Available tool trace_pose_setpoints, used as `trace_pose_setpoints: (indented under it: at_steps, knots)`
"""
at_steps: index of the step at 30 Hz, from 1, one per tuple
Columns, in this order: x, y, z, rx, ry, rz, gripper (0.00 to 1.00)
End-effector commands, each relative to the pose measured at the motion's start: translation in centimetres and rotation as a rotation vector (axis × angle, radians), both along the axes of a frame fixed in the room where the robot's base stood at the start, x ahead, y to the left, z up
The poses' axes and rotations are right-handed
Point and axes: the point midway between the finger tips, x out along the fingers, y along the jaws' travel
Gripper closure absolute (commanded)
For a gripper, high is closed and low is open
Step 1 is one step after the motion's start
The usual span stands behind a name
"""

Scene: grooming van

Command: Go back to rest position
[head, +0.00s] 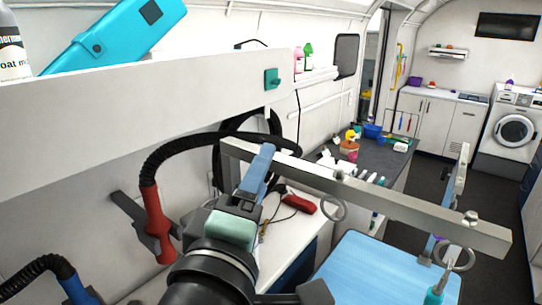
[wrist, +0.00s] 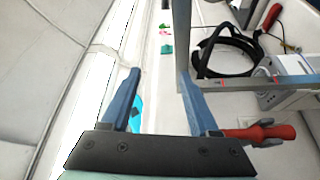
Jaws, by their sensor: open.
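My gripper (head: 260,165) is in the lower middle of the head view, raised beside the metal grooming bar (head: 375,200). One blue finger shows there, close to the bar's left end; whether it touches the bar I cannot tell. In the wrist view both blue fingers of the gripper (wrist: 159,85) stand wide apart with nothing held between them.
A white shelf (head: 150,105) with a cyan device (head: 115,38) runs along the left. A red-handled dryer hose (head: 157,222) hangs left of my gripper. The blue grooming table (head: 365,270) lies below the bar. A dark counter (head: 372,155) holds several items. Open floor (head: 440,185) lies to the right.

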Motion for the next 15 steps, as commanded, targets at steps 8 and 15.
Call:
trace_pose_setpoints:
  at_steps: [8,15]
  knots:
    - [-3.7,-1.3,8.4,0.714,-0.48,0.352,0.39]
    - [-8.5,-2.4,13.4,1.113,-0.698,0.684,0.39]
